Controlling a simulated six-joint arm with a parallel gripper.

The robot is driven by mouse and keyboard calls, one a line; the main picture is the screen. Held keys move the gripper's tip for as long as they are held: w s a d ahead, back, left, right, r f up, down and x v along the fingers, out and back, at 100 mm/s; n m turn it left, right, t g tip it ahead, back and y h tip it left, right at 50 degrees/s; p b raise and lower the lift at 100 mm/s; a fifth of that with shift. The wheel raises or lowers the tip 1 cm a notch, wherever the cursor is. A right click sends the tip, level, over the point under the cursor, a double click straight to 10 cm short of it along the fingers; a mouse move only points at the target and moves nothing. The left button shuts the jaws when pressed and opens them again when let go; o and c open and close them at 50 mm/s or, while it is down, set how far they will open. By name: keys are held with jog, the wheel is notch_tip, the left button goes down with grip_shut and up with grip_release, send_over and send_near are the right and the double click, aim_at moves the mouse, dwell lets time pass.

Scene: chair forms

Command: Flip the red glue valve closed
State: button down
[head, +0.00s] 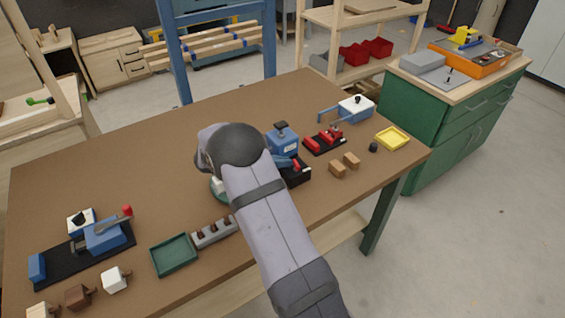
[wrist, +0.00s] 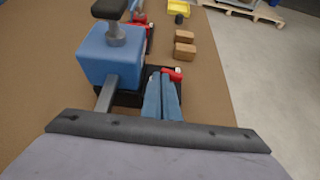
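The red valve lever (wrist: 173,74) shows in the wrist view just beyond my fingertips, low on the black base beside a blue block-shaped machine (wrist: 110,55). In the head view the red lever (head: 296,165) is a small patch at the right of the blue machine (head: 282,141), partly hidden by my gripper. My gripper (wrist: 160,76) has two blue fingers lying close together, with nothing visible between them. The fingertips are at the left end of the lever; I cannot tell whether they touch it. In the head view my gripper (head: 286,161) is largely hidden behind my arm.
Two brown blocks (head: 344,165) and a yellow tray (head: 392,138) lie to the right. A red clamp device (head: 323,140) stands behind. A green tray (head: 174,254) and grey peg rack (head: 214,232) are at the front. The blue machine's grey post stands close left of my fingers.

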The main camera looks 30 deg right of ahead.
jog(key=shift+w+d, duration=0.45)
jog(key=shift+w, duration=0.1)
dwell(0.4)
jog(key=shift+s, duration=0.1)
jog(key=shift+s+a, duration=0.15)
jog(key=shift+s, duration=0.3)
jog(key=shift+s+f, duration=0.1)
jog(key=shift+s, duration=0.2)
jog(key=shift+a, duration=0.2)
jog(key=b+v, duration=0.1)
jog(key=v, duration=0.6)
jog(key=shift+w+r, duration=0.2)
jog(key=shift+w, duration=0.05)
